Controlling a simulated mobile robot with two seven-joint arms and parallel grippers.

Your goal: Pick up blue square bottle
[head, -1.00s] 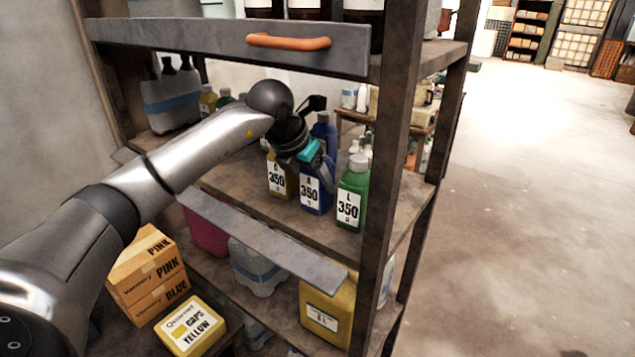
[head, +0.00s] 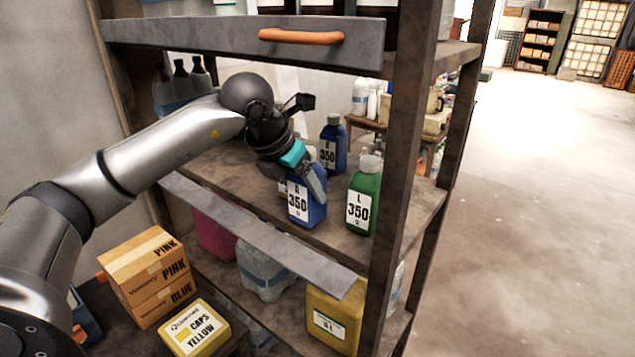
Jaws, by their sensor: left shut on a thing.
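A blue square bottle (head: 301,208) with a white 350 label is at the front of the middle shelf (head: 345,243). My left gripper (head: 308,176) reaches in from the left and above and is shut on this bottle near its top. The gripper hides the bottle's cap. The bottle is close to upright; I cannot tell whether its base is clear of the shelf. A second blue bottle (head: 334,143) with a 350 label stands farther back. My right gripper is not in view.
A green bottle (head: 362,196) stands right of the held bottle, near the shelf post (head: 403,170). An upper shelf rail with an orange handle (head: 300,37) runs above my arm. Cartons (head: 150,275) and a yellow caps box (head: 194,327) sit lower left.

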